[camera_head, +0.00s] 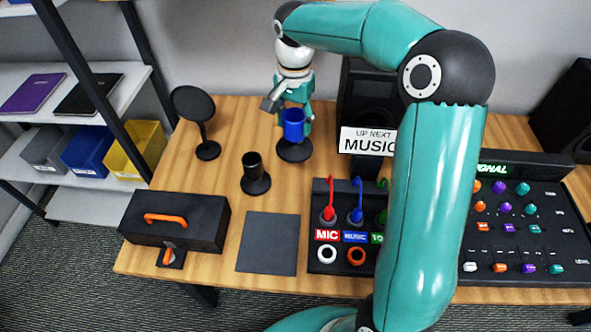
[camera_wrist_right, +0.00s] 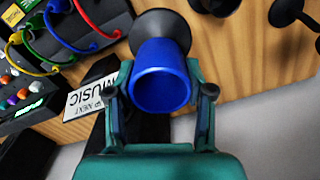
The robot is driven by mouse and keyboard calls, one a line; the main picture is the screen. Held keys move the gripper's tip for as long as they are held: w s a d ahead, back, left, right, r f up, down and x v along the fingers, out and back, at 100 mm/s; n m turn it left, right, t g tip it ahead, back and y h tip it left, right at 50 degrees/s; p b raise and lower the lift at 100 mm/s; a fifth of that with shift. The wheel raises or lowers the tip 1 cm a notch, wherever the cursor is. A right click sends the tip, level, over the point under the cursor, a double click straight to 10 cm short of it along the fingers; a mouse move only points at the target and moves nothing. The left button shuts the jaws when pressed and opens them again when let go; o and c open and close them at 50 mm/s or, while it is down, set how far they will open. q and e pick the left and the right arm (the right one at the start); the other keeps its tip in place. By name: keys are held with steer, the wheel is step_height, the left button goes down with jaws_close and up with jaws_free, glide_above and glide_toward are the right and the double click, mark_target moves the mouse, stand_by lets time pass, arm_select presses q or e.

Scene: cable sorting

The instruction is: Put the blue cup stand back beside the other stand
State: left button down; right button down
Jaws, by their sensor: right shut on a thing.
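The blue cup stand has a blue cup (camera_head: 293,124) on a round black base (camera_head: 294,151). It is upright near the back of the table in the head view. In the right wrist view the blue cup (camera_wrist_right: 161,82) sits between the fingers with its base (camera_wrist_right: 160,24) beyond. My right gripper (camera_head: 290,110) is shut on the blue cup. Whether the base touches the table is hard to tell. The other stand, a black cup (camera_head: 254,166) on a round black base, stands to the left and nearer the front. My left gripper is not in view.
A round black disc on a stem (camera_head: 193,104) stands at the back left. A black case with an orange handle (camera_head: 177,222), a dark mat (camera_head: 268,243) and a cable panel (camera_head: 320,258) lie in front. A "MUSIC" sign (camera_head: 367,141) is right of the blue cup.

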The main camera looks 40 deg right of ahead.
step_height(320, 180, down, 16)
steer(key=shift+p, duration=0.3)
steer(key=shift+f, duration=0.1)
steer(key=shift+c, duration=2.2)
jaws_free()
